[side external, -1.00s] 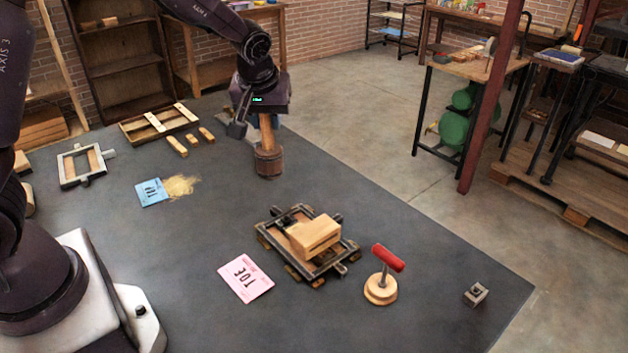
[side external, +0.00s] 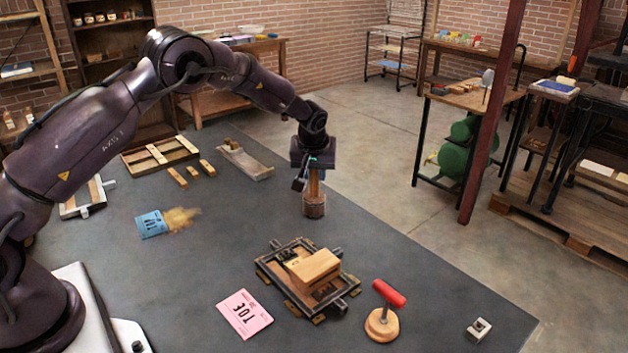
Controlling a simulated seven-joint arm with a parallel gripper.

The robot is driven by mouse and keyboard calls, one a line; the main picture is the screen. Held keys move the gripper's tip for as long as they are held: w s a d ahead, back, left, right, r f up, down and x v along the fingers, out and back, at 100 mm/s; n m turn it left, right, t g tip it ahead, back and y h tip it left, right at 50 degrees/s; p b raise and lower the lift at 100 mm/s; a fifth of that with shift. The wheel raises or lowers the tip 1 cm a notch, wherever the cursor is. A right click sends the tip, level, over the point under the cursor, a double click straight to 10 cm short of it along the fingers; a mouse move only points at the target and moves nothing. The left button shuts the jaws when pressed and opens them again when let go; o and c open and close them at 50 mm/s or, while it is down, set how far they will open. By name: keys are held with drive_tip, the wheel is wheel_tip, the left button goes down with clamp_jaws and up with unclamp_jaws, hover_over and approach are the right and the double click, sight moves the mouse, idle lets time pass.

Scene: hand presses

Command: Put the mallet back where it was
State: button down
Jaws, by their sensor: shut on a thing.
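The mallet (side external: 314,206) has a barrel-shaped wooden head with darker bands and a light wooden handle. It is upright, head down and handle up. My gripper (side external: 313,174) is shut on the handle, above the head. The mallet appears near the right-hand edge of the dark table (side external: 225,235), behind the press with the wooden block. I cannot tell whether its head touches the table or hangs just above it.
A press with a wooden block (side external: 314,268), a pink card (side external: 244,314), a red-handled tool (side external: 388,293) and a metal block (side external: 478,329) stand in front. A blue card (side external: 151,224), wooden frame (side external: 160,156) and long tray (side external: 245,161) lie behind.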

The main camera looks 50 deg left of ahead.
sight(314, 189)
drive_tip(key=shift+f, duration=1.2)
drive_tip(key=shift+f, duration=0.15)
drive_tip(key=c, duration=0.9)
unclamp_jaws()
drive_tip(key=shift+s, duration=0.1)
